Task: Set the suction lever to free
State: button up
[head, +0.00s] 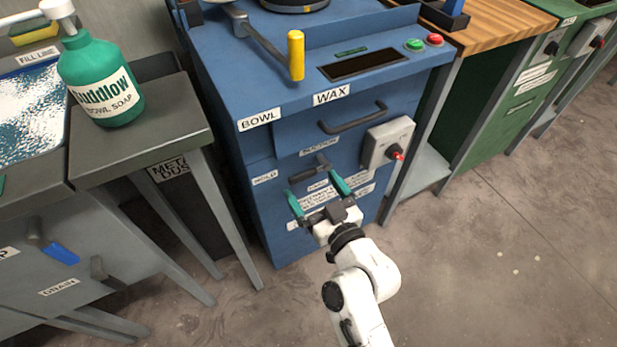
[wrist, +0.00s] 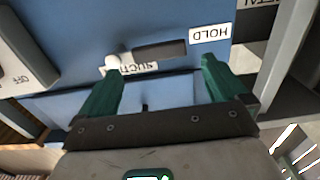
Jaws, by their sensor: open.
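The suction lever (head: 303,175) is a dark bar on the front of the blue cabinet, below the SUCTION label. Its bar points left toward the HOLD label (head: 264,178). The wrist view shows the dark lever (wrist: 160,49) too, with the upside-down HOLD label (wrist: 208,34) beyond its right end. My gripper (head: 317,193) is open, its green fingers spread in front of the cabinet just below the lever. In the wrist view my gripper (wrist: 160,64) has the lever just beyond its fingertips, with nothing held. A FREE label cannot be made out.
A grey switch box (head: 388,142) with a red knob sticks out right of the lever. A drawer handle (head: 353,118) is above. A grey side table (head: 140,125) with a green soap bottle (head: 98,78) stands left.

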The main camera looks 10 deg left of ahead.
aim_at(304, 175)
jog(key=shift+x, duration=1.5)
jog(key=c, duration=1.5)
